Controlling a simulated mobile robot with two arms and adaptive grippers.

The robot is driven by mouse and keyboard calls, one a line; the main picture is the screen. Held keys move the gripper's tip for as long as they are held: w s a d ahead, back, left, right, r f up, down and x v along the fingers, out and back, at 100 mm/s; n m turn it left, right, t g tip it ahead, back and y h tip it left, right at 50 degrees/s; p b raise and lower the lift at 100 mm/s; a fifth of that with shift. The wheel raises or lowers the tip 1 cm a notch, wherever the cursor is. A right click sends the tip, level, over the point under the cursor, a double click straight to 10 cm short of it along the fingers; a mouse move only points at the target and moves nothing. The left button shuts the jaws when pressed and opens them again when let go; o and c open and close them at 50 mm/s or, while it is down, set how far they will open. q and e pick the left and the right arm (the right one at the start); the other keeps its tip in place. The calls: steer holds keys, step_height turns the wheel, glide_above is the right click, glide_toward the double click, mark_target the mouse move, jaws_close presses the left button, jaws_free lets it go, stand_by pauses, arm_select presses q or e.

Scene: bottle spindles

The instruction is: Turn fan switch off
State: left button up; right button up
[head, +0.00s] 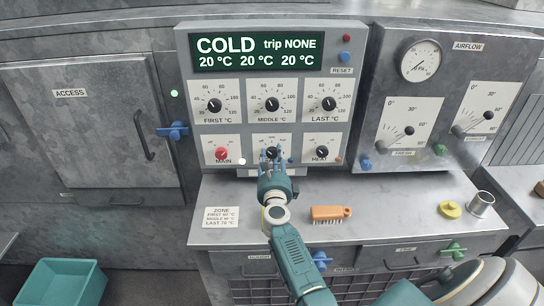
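The control box has a lower row of three switches: a red MAIN knob (221,153) at left, a dark middle knob (272,152), and a black HEAT knob (321,152) at right. The middle knob's name label is hidden by my gripper, so I cannot read it as the fan switch. My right gripper (271,158) is at this middle knob, with its fingers at either side of it. Whether they press on the knob is too small to tell. My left gripper is not in view.
The display (257,53) reads COLD, trip NONE, 20 °C three times. Three temperature dials, such as MIDDLE (272,104), sit above the switches. An orange brush (330,213), a yellow knobbed piece (450,209) and a metal cup (481,204) stand on the ledge. A teal bin (62,284) is at lower left.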

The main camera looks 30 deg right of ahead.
steer(key=shift+o, duration=1)
steer(key=shift+s+f, duration=0.1)
steer(key=shift+f, duration=0.1)
steer(key=shift+r, duration=0.2)
steer(key=v, duration=0.7)
steer(key=shift+s, duration=0.2)
